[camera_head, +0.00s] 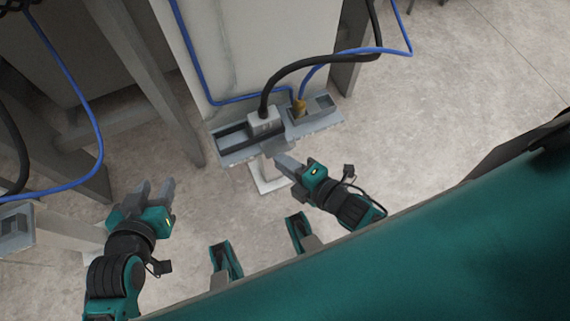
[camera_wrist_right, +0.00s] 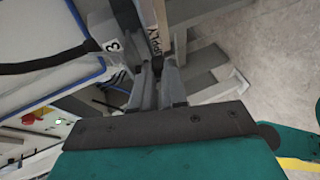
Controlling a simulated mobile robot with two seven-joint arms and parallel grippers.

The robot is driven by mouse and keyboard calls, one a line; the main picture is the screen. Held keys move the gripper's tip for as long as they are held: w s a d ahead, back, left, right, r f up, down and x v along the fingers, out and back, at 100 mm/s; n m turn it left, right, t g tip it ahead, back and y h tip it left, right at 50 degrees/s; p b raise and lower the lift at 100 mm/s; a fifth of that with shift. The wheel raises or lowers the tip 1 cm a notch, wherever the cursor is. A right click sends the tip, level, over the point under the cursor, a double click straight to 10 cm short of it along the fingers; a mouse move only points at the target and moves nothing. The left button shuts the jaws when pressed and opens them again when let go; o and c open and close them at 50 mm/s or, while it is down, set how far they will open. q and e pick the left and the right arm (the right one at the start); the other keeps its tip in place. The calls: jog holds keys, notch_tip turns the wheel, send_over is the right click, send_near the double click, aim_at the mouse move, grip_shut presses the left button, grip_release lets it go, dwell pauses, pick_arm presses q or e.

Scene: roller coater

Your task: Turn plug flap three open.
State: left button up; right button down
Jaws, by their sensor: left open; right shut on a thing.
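My right gripper (camera_head: 284,163) is at the front edge of the grey socket panel (camera_head: 322,124). In the right wrist view its fingers (camera_wrist_right: 157,68) are closed on a thin grey edge, which appears to be the plug flap; the fingers hide most of it. In the head view a pale grey plug (camera_head: 263,123) with a thick black cable sits in the panel, just behind the gripper. How far the flap is turned cannot be told. My left gripper (camera_head: 154,190) is open and empty, well left of the panel.
A brass-coloured plug (camera_head: 299,108) with a blue cable (camera_head: 305,75) stands right of the grey plug. The black cable (camera_head: 310,62) arches over the panel. A grey beam (camera_head: 155,85) stands at the left. The floor (camera_head: 410,130) to the right is clear.

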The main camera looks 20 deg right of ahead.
pick_arm(q)
jog(key=shift+s+f+b, duration=0.2)
jog(key=shift+f+b, duration=0.2)
jog(key=shift+f, duration=0.4)
pick_arm(e)
jog(key=shift+d+f+t, duration=0.1)
jog(key=shift+f+t, duration=0.15)
jog(key=shift+t, duration=0.05)
pick_arm(q)
jog(key=shift+a, duration=0.1)
pick_arm(e)
jog(key=c, duration=1.4)
grip_release()
jog(key=shift+c, duration=0.2)
pick_arm(q)
notch_tip(320, 180, up, 2)
jog(key=shift+r+p, duration=0.15)
jog(key=shift+p, duration=1.05)
pick_arm(e)
jog(key=v, duration=1.2)
jog(key=shift+s+d, duration=0.2)
jog(key=shift+s, duration=0.15)
jog(key=shift+r, duration=0.15)
